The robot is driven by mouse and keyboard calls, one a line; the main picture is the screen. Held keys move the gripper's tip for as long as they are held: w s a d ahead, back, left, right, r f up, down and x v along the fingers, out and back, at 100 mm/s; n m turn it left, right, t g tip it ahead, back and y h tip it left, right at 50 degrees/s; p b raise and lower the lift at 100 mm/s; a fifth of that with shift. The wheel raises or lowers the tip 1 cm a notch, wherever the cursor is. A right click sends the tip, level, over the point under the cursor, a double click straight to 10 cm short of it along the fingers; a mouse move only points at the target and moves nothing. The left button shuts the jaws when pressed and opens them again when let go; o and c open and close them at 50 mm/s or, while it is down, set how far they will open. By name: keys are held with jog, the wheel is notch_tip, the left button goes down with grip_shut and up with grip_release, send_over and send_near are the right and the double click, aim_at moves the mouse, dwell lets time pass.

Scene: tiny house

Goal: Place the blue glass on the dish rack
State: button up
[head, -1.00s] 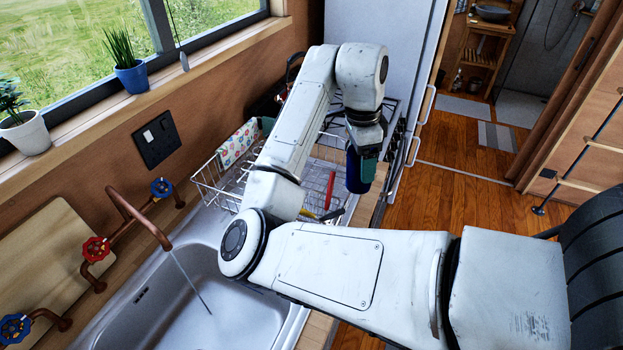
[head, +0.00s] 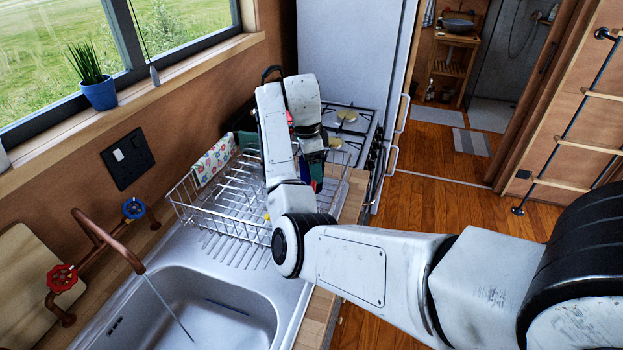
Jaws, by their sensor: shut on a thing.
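The dish rack (head: 222,222) is a silver wire basket on the drainboard behind the sink. My gripper (head: 312,170) points down over the rack's right part, beyond my forearm.
A stove (head: 352,122) stands beyond the rack. The sink (head: 190,310) with running water is in front. The rack's left part looks clear.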

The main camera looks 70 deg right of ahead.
jog(key=shift+w+d+f, duration=0.15)
jog(key=shift+d+f, duration=0.05)
jog(key=shift+f, duration=0.15)
notch_tip(320, 180, down, 2)
jog(key=shift+p, duration=0.65)
jog(key=shift+f, duration=0.5)
jog(key=shift+f, duration=0.2)
jog(key=o, duration=1.2)
notch_tip(320, 180, up, 12)
jog(key=w, duration=0.1)
jog(key=shift+a+r, duration=0.15)
jog(key=shift+a, duration=0.3)
